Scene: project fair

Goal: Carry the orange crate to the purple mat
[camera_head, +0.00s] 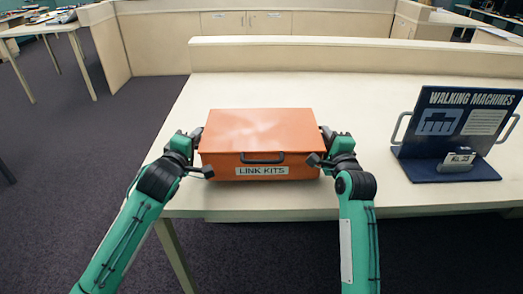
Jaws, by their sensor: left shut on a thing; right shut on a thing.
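The orange crate (260,130) has a closed lid, a dark front handle and a label reading LINK KITS. It is at the front left part of the pale table (370,110); I cannot tell whether it rests on the top or is just above it. My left gripper (200,150) is shut on the crate's left side. My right gripper (324,146) is shut on its right side. The fingertips are mostly hidden against the crate. No purple mat is in view.
A dark blue WALKING MACHINES display stand (425,168) with side handles is at the table's right. A raised ledge (290,55) runs along the table's back. Dark carpet (70,150) is open at left, with another table (40,28) beyond.

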